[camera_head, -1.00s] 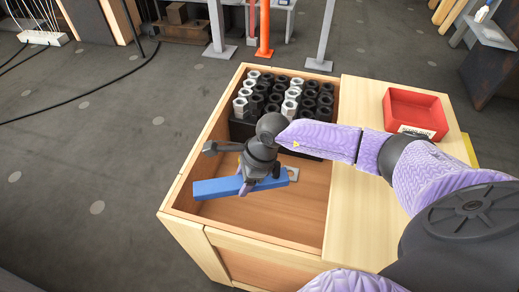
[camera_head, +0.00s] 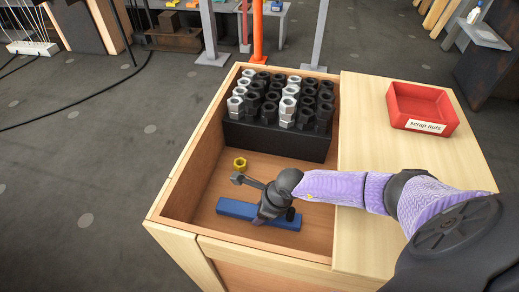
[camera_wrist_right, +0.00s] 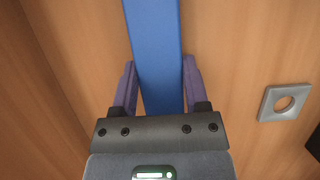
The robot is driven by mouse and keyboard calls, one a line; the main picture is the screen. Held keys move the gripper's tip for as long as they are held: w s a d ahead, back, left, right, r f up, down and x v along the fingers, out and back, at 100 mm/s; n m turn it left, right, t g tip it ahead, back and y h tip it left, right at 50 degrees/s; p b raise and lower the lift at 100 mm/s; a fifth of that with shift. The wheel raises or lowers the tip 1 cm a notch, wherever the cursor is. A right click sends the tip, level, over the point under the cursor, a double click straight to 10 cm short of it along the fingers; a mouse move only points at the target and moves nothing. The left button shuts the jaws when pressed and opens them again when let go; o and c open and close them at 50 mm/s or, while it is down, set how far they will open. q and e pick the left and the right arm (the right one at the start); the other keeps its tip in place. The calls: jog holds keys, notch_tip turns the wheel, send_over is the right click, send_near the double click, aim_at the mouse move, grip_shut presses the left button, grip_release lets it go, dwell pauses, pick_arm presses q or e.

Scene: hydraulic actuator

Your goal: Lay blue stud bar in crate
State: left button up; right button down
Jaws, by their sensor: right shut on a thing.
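The blue stud bar (camera_head: 236,208) is low inside the wooden crate (camera_head: 180,190), near its front wall, lying roughly level. I cannot tell for sure whether it touches the crate floor. My right gripper (camera_head: 268,215) is over the bar, its fingers on both sides of it. In the right wrist view the blue bar (camera_wrist_right: 155,50) runs between the two purple fingers of my right gripper (camera_wrist_right: 158,85), which is shut on it. My left gripper is not in view.
A black block of several black and silver nuts (camera_head: 275,139) fills the crate's back. A brass nut (camera_head: 240,164) lies on the crate floor. A grey square washer (camera_wrist_right: 285,102) shows in the wrist view. A red scrap nuts tray (camera_head: 421,107) sits on the wooden top at right.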

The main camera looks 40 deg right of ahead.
jog(key=shift+c, duration=0.5)
grip_release()
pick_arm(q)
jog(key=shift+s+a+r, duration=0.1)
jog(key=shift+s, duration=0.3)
pick_arm(e)
jog(key=shift+r, duration=0.35)
pick_arm(q)
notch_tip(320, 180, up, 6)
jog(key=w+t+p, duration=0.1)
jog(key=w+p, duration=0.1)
jog(key=p, duration=0.5)
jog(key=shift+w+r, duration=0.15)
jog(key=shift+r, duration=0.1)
pick_arm(e)
jog(key=v, duration=1.1)
jog(key=shift+s+d+r, duration=0.1)
jog(key=shift+s+r, duration=0.05)
jog(key=shift+r, duration=0.05)
